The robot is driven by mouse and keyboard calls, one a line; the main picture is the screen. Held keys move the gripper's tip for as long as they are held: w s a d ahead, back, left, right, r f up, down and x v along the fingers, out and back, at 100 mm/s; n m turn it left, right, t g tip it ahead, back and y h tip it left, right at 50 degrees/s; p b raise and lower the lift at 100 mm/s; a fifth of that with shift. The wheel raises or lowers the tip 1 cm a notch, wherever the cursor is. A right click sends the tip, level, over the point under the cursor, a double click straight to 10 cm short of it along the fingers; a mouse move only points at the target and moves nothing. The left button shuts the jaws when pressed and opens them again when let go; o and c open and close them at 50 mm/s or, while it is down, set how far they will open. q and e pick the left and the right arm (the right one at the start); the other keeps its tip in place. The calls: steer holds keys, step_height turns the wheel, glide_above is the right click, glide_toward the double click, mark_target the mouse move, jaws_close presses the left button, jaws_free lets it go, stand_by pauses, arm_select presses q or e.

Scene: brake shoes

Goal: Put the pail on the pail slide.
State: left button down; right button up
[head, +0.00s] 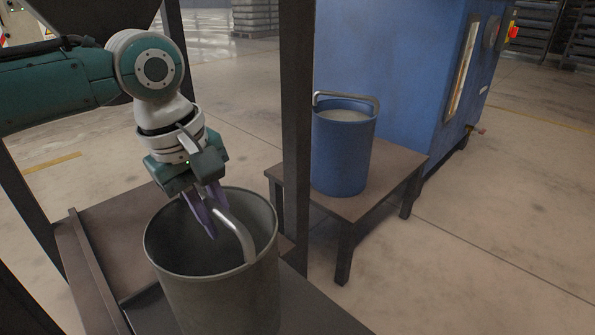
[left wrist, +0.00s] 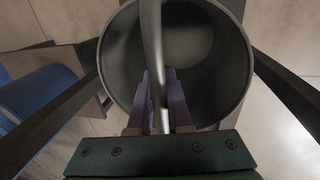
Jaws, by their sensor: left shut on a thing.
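A grey metal pail (head: 220,300) stands upright in the lower middle of the head view, its bottom cut off by the frame edge. My left gripper (head: 208,220) is at the pail's mouth, its purple fingers shut on the curved metal handle (head: 240,236). The left wrist view shows the fingers (left wrist: 160,95) on either side of the handle (left wrist: 152,40), over the open pail (left wrist: 118,60). A brown surface with a raised side rail, which looks like the pail slide (head: 125,228), lies behind and left of the pail. I cannot tell whether the pail touches it. My right gripper is not in view.
A blue pail (head: 340,160) with pale contents stands on a small brown table (head: 392,180) to the right. A dark upright post (head: 297,130) stands between the two pails. A large blue machine (head: 400,50) is behind. Floor at the right is clear.

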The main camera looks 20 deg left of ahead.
arm_select(q)
steer(key=c, duration=0.8)
jaws_free()
steer(key=shift+c, duration=0.2)
step_height(320, 180, up, 11)
steer(key=s+p, duration=0.2)
steer(key=p, duration=0.5)
steer(key=s+d+f+m+h, duration=0.1)
steer(key=s+d+f+m, duration=0.4)
steer(key=s+d+m, duration=0.4)
steer(key=s+a+r+m+t+y, duration=0.1)
steer(key=s+a+m, duration=0.2)
steer(key=s+m, duration=0.3)
steer(key=s, duration=0.4)
steer(key=shift+s+r+t+y, duration=0.2)
steer(key=shift+r+t+y, duration=0.05)
steer(key=shift+t+y, duration=0.05)
